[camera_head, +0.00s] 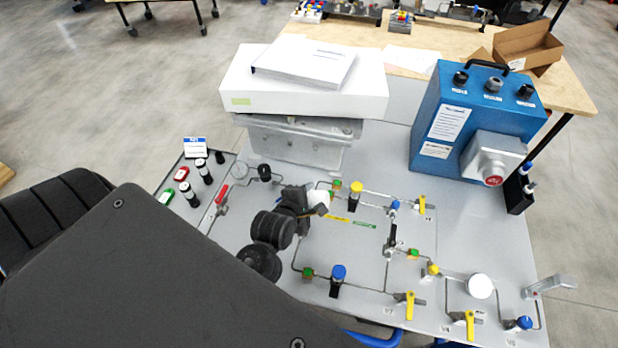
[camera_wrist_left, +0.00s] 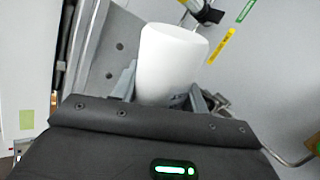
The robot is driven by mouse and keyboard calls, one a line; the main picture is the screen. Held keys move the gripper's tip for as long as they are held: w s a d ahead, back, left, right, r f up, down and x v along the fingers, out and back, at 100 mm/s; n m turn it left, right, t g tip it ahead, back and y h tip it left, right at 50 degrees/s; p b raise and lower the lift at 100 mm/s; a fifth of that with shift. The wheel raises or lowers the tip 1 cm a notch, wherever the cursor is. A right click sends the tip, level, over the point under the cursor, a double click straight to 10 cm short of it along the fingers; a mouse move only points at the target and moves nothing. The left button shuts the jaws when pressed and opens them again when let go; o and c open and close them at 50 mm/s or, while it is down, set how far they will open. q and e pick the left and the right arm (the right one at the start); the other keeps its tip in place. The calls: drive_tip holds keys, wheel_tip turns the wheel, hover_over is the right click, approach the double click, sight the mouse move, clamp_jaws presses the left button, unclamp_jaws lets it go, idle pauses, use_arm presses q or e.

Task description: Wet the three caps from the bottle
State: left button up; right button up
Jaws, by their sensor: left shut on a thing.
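My left gripper (camera_head: 312,202) is over the left middle of the grey panel, its arm coming in from the lower left. It is shut on a white bottle (camera_wrist_left: 170,60), which stands up between the fingers in the left wrist view. Only a small white part of the bottle (camera_head: 321,196) shows in the head view. On the panel, a yellow cap (camera_head: 356,187) sits on a black cylinder just right of the gripper, and a blue cap (camera_head: 338,272) on another nearer me. Smaller blue (camera_head: 395,205) and yellow (camera_head: 432,270) caps are further right. I cannot tell which three the task means. My right gripper is out of view.
Thin pipes and yellow valve handles (camera_head: 410,303) cover the panel (camera_head: 485,225). A white box (camera_head: 300,92) stands behind the gripper; a blue case (camera_head: 470,110) stands at the back right. A round white disc (camera_head: 480,286) is at the lower right.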

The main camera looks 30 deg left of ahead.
use_arm(q)
wheel_tip(320, 180, down, 4)
drive_tip(key=b, duration=0.4)
drive_tip(key=shift+f, duration=0.15)
idle(1.2)
idle(0.5)
wheel_tip(320, 180, up, 5)
drive_tip(key=p, duration=0.5)
drive_tip(key=shift+f, duration=0.1)
